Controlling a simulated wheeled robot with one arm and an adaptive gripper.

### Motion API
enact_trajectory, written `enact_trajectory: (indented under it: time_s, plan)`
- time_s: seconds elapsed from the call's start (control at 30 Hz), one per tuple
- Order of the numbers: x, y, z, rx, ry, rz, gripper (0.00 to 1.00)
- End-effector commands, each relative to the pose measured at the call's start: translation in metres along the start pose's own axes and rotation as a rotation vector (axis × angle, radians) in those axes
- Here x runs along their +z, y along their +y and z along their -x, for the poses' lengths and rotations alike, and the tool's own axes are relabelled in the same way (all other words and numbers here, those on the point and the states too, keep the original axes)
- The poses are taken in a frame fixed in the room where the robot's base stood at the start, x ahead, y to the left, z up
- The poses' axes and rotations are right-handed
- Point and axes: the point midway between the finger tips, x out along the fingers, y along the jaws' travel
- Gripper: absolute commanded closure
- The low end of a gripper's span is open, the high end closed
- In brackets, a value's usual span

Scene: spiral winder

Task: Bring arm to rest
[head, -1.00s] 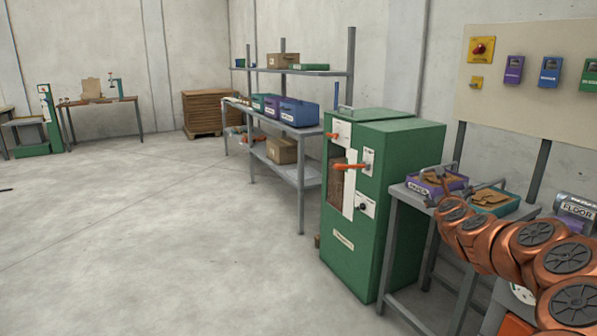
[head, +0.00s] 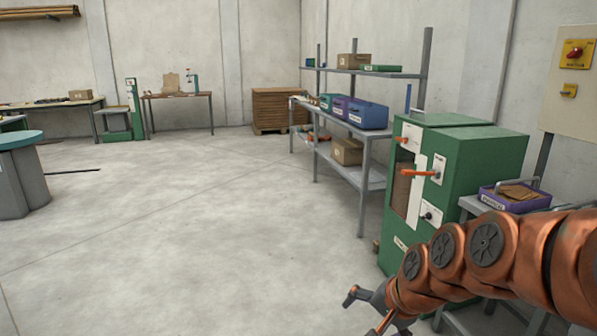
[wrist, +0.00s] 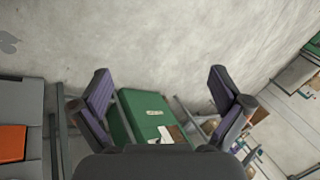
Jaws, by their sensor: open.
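My copper-coloured arm reaches in from the right in the head view, and my gripper (head: 366,312) hangs at its end near the bottom edge, partly cut off. In the wrist view the two fingers of my gripper (wrist: 162,100) stand wide apart with nothing between their tips. The green cabinet (head: 475,155) with orange handles stands behind the arm. It also shows beyond the gripper in the wrist view (wrist: 140,105). The gripper appears in front of the cabinet in the head view; its distance from it is unclear.
A purple bin (head: 515,197) sits on a grey table beside the cabinet, partly behind my arm. A shelf rack (head: 372,180) with bins and boxes stands along the wall. A round teal-topped table (head: 20,140) is at far left. The middle floor (head: 200,240) is clear.

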Motion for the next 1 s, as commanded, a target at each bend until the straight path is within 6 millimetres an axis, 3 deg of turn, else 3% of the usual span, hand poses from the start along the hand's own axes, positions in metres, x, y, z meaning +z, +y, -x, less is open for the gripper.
enact_trajectory:
  time_s: [0.1, 0.2, 0.57, 1.0]
  plan:
    - [0.053, 0.045, 0.008, 0.153, -0.112, 0.2, 0.0]
    - [0.09, 0.083, 0.018, 0.259, -0.212, 0.329, 0.0]
    - [0.168, 0.18, 0.066, 0.489, -0.507, 0.586, 0.0]
    - [0.159, 0.143, 0.14, 0.48, -0.491, 0.594, 0.0]
